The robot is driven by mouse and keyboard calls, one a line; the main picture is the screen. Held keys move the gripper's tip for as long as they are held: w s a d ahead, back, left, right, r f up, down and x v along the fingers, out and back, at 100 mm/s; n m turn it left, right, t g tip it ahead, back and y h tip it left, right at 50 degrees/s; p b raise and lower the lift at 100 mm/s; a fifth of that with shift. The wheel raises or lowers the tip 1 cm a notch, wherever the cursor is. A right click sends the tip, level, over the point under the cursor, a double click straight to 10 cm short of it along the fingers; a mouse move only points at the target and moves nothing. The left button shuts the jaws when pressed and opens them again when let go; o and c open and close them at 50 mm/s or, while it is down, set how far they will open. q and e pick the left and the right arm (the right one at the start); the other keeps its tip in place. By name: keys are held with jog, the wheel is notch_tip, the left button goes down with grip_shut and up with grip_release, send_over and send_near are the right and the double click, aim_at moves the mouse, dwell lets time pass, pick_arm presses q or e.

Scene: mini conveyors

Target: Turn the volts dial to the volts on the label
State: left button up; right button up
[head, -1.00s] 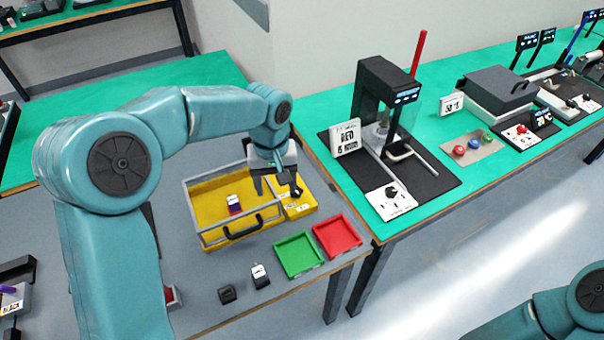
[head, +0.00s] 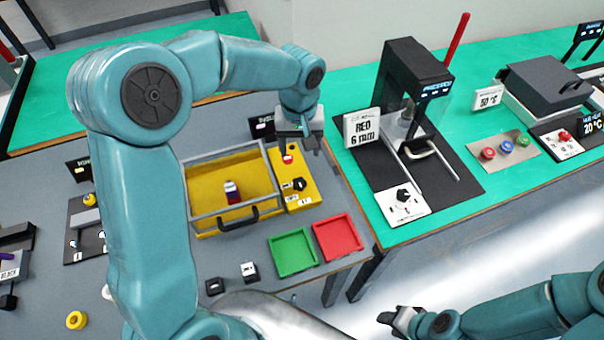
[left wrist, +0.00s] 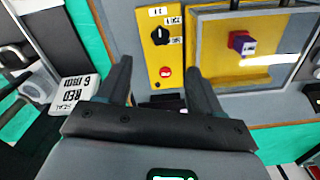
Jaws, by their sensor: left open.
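The black volts dial (head: 299,184) sits on a yellow panel (head: 318,192) at the right of a yellow box, with small white labels around it. It shows in the left wrist view (left wrist: 160,35) too, above a red button (left wrist: 165,72). The label print is too small to read surely. My left gripper (head: 300,145) is open and empty, over the far end of the panel, apart from the dial. My right gripper (head: 398,318) is low at the right; its jaws are unclear.
A framed front with a black handle (head: 238,222) borders the yellow box. Green (head: 293,252) and red (head: 337,239) trays stand nearer, beside two small dark blocks. A black press (head: 415,75) with a RED 6 mm sign (head: 362,128) stands right, on the green bench.

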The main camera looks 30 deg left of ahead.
pick_arm(q)
send_over(299, 182)
notch_tip(299, 182, down, 7)
jog(key=shift+w+a+f+p, duration=0.15)
jog(key=shift+f+p, duration=0.05)
jog(key=shift+p, duration=0.25)
jog(key=f, duration=0.3)
jog(key=s+f, duration=0.1)
jog(key=shift+d+f+p, duration=0.2)
jog(key=shift+d+p, duration=0.15)
jog(key=shift+p, duration=0.05)
jog(key=shift+w+a+f, duration=0.15)
jog(key=shift+w+f, duration=0.05)
jog(key=shift+f, duration=0.4)
jog(key=shift+w+a+f, duration=0.1)
jog(key=shift+w+f, duration=0.1)
jog(key=shift+f, duration=0.4)
jog(key=shift+w+f, duration=0.1)
jog(key=shift+f, duration=0.15)
jog(key=shift+s+d+r, duration=0.15)
jog(key=shift+s, duration=0.2)
jog(key=shift+w+f, duration=0.2)
jog(key=shift+w, duration=0.1)
jog(key=c, duration=0.9)
jog(key=shift+s+r, duration=0.1)
jog(key=shift+c, duration=0.9)
pick_arm(e)
jog(key=shift+w+a+r, duration=0.1)
jog(key=shift+a+r, duration=0.15)
jog(key=shift+r, duration=0.7)
